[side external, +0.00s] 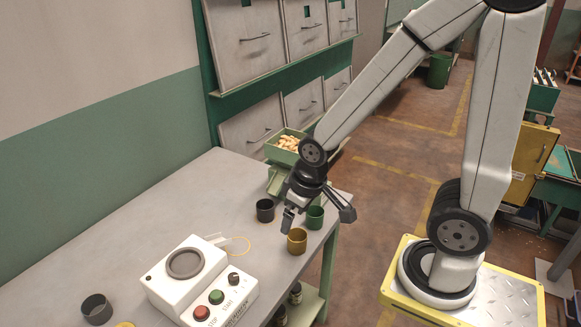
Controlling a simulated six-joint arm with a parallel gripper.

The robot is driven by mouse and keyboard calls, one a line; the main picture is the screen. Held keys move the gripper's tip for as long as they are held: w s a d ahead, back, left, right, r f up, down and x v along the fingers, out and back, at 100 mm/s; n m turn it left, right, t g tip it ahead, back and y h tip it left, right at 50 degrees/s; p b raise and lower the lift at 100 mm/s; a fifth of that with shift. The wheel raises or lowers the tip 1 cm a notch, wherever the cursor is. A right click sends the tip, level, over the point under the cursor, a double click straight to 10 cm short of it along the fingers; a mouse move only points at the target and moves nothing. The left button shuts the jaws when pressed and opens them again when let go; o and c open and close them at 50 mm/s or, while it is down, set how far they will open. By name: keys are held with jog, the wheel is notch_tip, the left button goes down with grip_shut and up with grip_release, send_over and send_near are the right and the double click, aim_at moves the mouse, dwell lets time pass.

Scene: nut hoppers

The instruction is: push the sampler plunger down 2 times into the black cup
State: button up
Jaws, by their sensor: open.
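A green hopper (286,147) full of light-brown nuts stands at the far end of the grey table, with a green body below it. The sampler plunger cannot be made out; my gripper and wrist cover part of that area. A black cup (265,211) stands upright on the table, left of my gripper. A second dark cup (96,309) stands at the near left. My gripper (318,214) is open, its fingers spread wide above the table's right side, near a green cup (315,220) and a brass-coloured cup (297,242). I see nothing held between the fingers.
A white device (170,290) with a round dark pan, red and green buttons and a black knob sits in front. Drawer fronts (246,38) line the wall. The table's left-middle is clear.

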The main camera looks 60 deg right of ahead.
jog(key=c, duration=0.7)
jog(key=shift+w+d+r, duration=0.25)
jog(key=shift+w, duration=0.25)
grip_shut()
jog(key=w+d+r+n+g+h, duration=0.2)
jog(key=w+d+r+n, duration=0.4)
jog(key=w+d, duration=0.5)
jog(key=w+d+r+n+g, duration=0.1)
jog(key=d+r, duration=0.3)
jog(key=d, duration=0.3)
jog(key=w+d+r+n+g, duration=0.1)
jog(key=d+r+n+g, duration=0.1)
jog(key=d+r, duration=0.2)
jog(key=shift+w+d+r+h, duration=0.3)
jog(key=shift+w+d+h, duration=0.1)
jog(key=shift+d, duration=1.15)
